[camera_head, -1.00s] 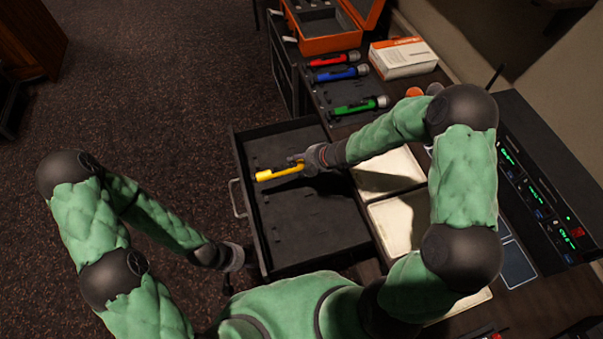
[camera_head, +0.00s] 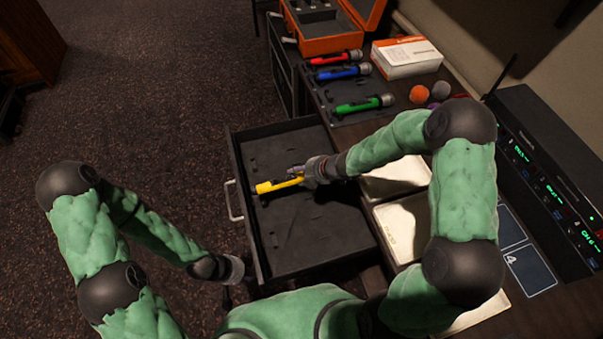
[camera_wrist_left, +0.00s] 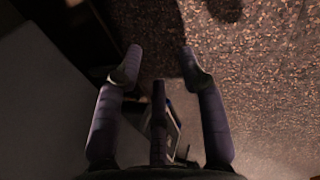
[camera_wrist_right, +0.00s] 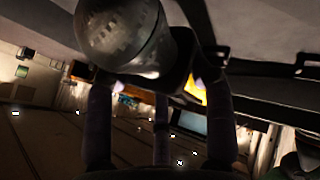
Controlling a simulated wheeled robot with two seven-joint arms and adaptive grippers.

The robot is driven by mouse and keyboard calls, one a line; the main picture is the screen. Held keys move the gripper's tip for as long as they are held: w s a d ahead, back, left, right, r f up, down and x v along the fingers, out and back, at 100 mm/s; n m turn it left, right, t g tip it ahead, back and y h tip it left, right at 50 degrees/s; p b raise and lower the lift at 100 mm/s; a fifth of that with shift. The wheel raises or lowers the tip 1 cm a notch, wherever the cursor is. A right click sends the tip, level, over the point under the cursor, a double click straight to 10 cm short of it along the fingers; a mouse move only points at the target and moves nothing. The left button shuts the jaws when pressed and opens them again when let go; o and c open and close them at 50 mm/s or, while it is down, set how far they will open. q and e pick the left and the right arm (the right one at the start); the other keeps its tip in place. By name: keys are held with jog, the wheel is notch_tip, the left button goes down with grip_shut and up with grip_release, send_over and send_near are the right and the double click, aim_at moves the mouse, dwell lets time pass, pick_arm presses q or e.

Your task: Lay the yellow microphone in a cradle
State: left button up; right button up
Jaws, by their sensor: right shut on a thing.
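The yellow microphone (camera_head: 276,185) is in my right gripper (camera_head: 304,175), over the open drawer (camera_head: 318,238) with its dark foam lining. Its yellow end points left in the head view. In the right wrist view its grey ball head (camera_wrist_right: 122,35) is close to the camera, between the fingers of my right gripper (camera_wrist_right: 160,85). Whether the microphone touches the foam I cannot tell. The red (camera_head: 333,58), blue (camera_head: 340,73) and green (camera_head: 362,105) microphones lie in a row in a dark holder on the desk. My left gripper (camera_wrist_left: 160,65) is open and empty, low beside the drawer.
An orange case (camera_head: 325,42) stands open at the back, with a white box (camera_head: 404,56) to its right. Pale trays (camera_head: 402,228) sit right of the drawer. A black receiver unit (camera_head: 545,170) stands at the far right.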

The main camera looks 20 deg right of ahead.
jog(key=shift+f+b, duration=1.9)
jog(key=shift+f, duration=0.35)
jog(key=shift+b, duration=0.45)
jog(key=shift+d+m, duration=0.15)
jog(key=shift+m, duration=0.15)
jog(key=shift+f+b, duration=0.55)
jog(key=shift+f, duration=0.25)
dwell(0.7)
jog(key=o, duration=1.5)
jog(key=shift+o, duration=0.3)
